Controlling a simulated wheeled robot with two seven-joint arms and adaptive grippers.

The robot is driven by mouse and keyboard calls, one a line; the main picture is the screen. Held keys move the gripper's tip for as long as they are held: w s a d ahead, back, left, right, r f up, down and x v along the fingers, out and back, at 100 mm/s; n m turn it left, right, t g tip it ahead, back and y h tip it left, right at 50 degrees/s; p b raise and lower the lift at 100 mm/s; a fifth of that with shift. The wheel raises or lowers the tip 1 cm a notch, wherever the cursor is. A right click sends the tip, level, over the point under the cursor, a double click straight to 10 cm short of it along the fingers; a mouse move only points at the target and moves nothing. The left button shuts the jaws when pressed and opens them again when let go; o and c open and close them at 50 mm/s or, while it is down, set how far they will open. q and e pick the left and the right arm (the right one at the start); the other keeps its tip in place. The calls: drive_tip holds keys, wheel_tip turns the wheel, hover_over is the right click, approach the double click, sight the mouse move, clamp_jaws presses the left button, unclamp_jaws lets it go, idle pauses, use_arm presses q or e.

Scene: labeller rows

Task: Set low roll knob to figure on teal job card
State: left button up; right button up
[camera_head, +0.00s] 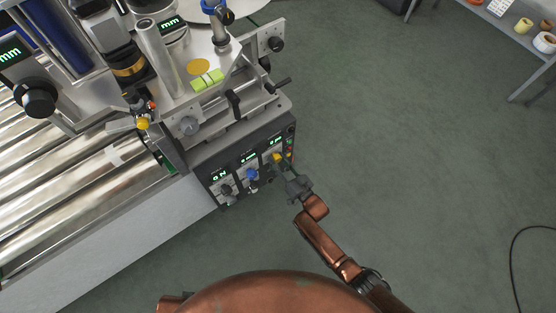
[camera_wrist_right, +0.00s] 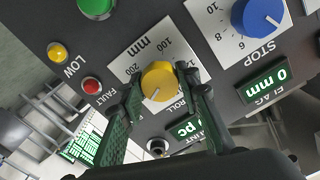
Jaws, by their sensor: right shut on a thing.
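The yellow knob (camera_wrist_right: 158,80) sits on a white dial plate marked mm, with 100 and 200 readable and the word ROLL partly covered by my finger. It also shows in the head view (camera_head: 277,157) at the right end of the control panel. My right gripper (camera_wrist_right: 162,92) is shut on this knob, one finger on each side. In the head view my right gripper (camera_head: 284,164) reaches the panel from the lower right. The knob's pale pointer line points to the lower left in the wrist view. I cannot make out a teal job card. My left gripper is not in view.
A blue knob (camera_wrist_right: 261,17) on a STOP dial is close beside. A yellow lamp (camera_wrist_right: 57,52) labelled LOW, a red button (camera_wrist_right: 91,86) and a green button (camera_wrist_right: 95,7) are near my fingers. Rollers (camera_head: 60,165) lie left; open floor (camera_head: 400,150) lies right.

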drive_tip(key=shift+d, duration=0.1)
drive_tip(key=o, duration=1.2)
drive_tip(key=shift+c, duration=0.2)
drive_tip(key=v, duration=1.2)
